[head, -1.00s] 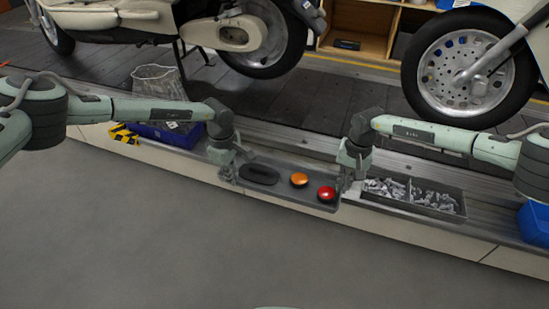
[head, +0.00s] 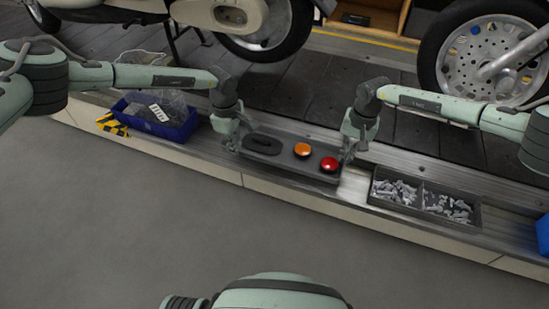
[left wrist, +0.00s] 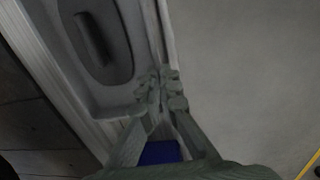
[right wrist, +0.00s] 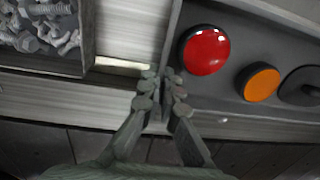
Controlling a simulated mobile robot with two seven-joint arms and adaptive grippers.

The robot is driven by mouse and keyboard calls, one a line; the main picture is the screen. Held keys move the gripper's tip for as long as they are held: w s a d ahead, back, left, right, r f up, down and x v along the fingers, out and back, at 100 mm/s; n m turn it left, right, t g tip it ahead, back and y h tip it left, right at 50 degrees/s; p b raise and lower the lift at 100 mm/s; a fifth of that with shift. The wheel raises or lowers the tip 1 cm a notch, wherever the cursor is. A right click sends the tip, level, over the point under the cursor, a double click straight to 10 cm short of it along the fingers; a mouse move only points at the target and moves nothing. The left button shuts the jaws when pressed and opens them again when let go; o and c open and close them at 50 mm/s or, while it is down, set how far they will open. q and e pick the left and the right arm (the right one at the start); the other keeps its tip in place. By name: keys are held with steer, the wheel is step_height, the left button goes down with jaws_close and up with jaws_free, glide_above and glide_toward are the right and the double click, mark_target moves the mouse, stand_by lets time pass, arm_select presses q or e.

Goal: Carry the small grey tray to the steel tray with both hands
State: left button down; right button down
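The small grey tray (head: 287,165) holds a dark oval piece (head: 262,144), an orange button (head: 302,150) and a red button (head: 329,164). It is at the steel ledge; whether it touches the ledge is unclear. My left gripper (head: 232,147) is closed on the tray's left end; in the left wrist view its fingertips (left wrist: 162,88) pinch the rim. My right gripper (head: 349,153) is closed on the right end, beside the red button; its fingertips (right wrist: 161,92) straddle the end wall in the right wrist view. I cannot identify a separate steel tray with certainty.
A divided dark tray of metal parts (head: 424,204) stands right of the grey tray, with a gap between. A blue bin (head: 180,129) stands to the left. Motorcycle wheels (head: 495,60) stand behind on the dark slats. Grey floor (head: 150,230) lies in front.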

arm_select(q)
steer(key=shift+a+f, duration=0.15)
steer(key=shift+a, duration=0.05)
arm_select(e)
steer(key=shift+d+f, duration=0.1)
steer(key=shift+d, duration=0.15)
